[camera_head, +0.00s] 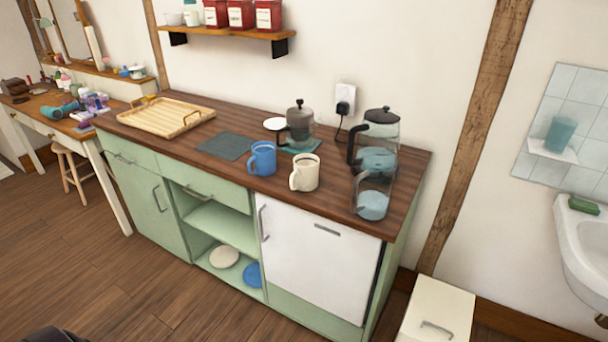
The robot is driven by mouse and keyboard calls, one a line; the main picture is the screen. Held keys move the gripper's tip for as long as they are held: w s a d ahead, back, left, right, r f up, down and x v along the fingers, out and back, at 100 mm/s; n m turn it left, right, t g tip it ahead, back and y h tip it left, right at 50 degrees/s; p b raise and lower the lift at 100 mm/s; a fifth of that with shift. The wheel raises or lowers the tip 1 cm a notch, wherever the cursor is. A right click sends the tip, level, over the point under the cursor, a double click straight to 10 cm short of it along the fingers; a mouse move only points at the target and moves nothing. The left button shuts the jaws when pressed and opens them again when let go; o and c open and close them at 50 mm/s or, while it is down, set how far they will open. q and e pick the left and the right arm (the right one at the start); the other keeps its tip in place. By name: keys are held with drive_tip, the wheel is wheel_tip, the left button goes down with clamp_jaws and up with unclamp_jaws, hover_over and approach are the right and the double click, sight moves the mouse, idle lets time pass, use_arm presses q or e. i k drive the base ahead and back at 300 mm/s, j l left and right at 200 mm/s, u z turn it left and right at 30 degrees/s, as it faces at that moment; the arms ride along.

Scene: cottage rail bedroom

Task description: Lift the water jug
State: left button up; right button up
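A clear jug (374,204) with pale blue water in its lower part stands upright at the right end of the wooden worktop (330,148), close to the front edge. Its handle is on its left side. A glass kettle (381,130) with a black lid and black handle stands right behind it, and the two overlap in the view. Neither of my grippers is in view, and nothing is holding the jug.
A white mug (305,173) and a blue mug (263,158) stand left of the jug. A French press (300,122) is behind them. A wooden tray (166,116) lies at the left. A white bin (437,312) stands right of the cabinet. The wooden floor in front is clear.

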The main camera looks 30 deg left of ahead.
sight(372, 188)
drive_tip(key=u, duration=0.25)
drive_tip(key=i+l+u, duration=0.15)
drive_tip(key=u, duration=0.15)
drive_tip(key=i+l+u, duration=0.1)
drive_tip(key=l+u, duration=0.2)
drive_tip(key=i+l+u, duration=0.1)
drive_tip(key=l+u, duration=0.2)
drive_tip(key=l, duration=0.15)
